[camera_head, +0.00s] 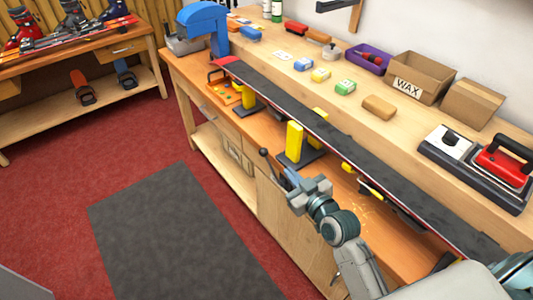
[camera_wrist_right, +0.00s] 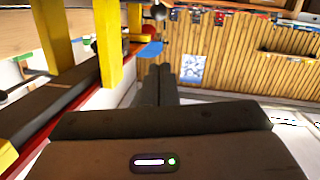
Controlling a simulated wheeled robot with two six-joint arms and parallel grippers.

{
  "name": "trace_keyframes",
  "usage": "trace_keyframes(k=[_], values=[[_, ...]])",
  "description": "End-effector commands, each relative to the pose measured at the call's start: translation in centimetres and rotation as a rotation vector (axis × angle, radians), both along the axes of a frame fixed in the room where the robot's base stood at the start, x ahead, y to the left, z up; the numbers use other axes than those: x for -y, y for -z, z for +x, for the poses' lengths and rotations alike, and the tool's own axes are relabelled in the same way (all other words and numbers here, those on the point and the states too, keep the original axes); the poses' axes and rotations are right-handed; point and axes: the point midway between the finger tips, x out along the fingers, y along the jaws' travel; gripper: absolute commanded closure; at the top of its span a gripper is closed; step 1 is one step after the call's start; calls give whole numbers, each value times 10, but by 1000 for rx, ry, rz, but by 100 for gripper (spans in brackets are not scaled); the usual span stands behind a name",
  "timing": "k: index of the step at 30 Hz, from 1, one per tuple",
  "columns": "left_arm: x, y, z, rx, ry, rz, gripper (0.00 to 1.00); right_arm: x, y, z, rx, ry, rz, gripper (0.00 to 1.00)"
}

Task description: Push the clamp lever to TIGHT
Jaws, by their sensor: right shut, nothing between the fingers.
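A dark lever with a round black knob (camera_head: 263,152) stands at the front edge of the bench, below the near yellow clamp post (camera_head: 294,141). A black ball knob (camera_wrist_right: 158,11) also shows at the top of the right wrist view, just beyond the fingertips. My right gripper (camera_head: 285,175) is shut and empty, close to the lever on its right side. Its closed dark fingers also show in the right wrist view (camera_wrist_right: 160,72). I cannot tell whether they touch the lever. No TIGHT mark can be read. My left gripper is not in view.
A long dark ski (camera_head: 340,145) lies along the bench (camera_head: 400,248) on the clamp posts, beside my right arm. A waxing iron (camera_head: 502,165), a WAX box (camera_head: 417,78) and a purple tray (camera_head: 368,58) stand on the back shelf. The floor by the grey mat (camera_head: 175,235) is clear.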

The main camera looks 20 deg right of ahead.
Motion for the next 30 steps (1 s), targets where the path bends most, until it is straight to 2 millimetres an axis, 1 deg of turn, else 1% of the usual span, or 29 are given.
trace_keyframes(k=[2,5,8,18,21,24,30], values=[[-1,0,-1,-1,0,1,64,-2,-6,2,12,-2,0,100],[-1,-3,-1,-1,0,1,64,-3,-6,12,12,-2,3,100],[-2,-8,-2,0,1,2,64,-7,-5,29,12,-2,4,100],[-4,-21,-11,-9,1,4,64,-22,3,100,10,-3,3,100],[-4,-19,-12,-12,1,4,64,-22,20,108,7,-2,2,100],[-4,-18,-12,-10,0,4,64,-22,28,115,10,-2,0,100],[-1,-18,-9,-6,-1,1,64,-22,37,121,9,-2,0,100]])
